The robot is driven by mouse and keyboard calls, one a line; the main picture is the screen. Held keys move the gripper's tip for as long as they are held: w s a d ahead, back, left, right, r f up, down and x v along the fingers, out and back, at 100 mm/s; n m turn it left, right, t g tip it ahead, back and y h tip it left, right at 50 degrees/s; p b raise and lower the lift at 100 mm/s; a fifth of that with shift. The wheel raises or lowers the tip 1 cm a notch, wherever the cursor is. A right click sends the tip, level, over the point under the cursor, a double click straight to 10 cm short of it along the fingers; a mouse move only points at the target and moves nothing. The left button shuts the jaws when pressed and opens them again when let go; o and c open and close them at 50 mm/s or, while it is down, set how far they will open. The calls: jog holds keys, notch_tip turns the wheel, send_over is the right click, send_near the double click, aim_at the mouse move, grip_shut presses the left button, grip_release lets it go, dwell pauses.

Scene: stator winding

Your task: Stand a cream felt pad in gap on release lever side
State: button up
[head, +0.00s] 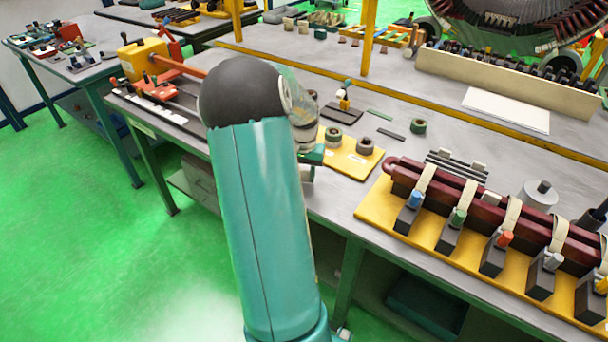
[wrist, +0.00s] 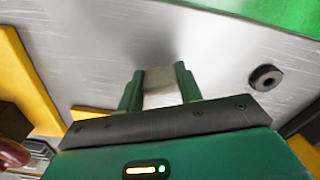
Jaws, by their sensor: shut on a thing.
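In the wrist view my gripper (wrist: 159,84) is shut on a pale cream-grey block (wrist: 159,77), which looks like the felt pad. It is held above bare grey tabletop. Dark red bars (head: 480,200) lie on a yellow base plate (head: 376,207) at the right, with cream straps and posts with coloured knobs. The bars' rounded end (wrist: 12,153) shows at the lower left of the wrist view. I cannot tell which part is the release lever or where its gap is.
A small yellow board (head: 347,163) with dark rings lies near my gripper. A dark ring (wrist: 265,78) lies right of the jaws in the wrist view. A white sheet (head: 507,110) and a pale rail (head: 520,82) are farther back.

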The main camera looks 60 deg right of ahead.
aim_at(304, 171)
jog(key=shift+f, duration=0.25)
jog(key=shift+f, duration=0.2)
jog(key=o, duration=1)
jog(key=shift+c, duration=0.2)
notch_tip(304, 171, up, 12)
jog(key=shift+r, duration=0.2)
jog(key=shift+a, duration=0.1)
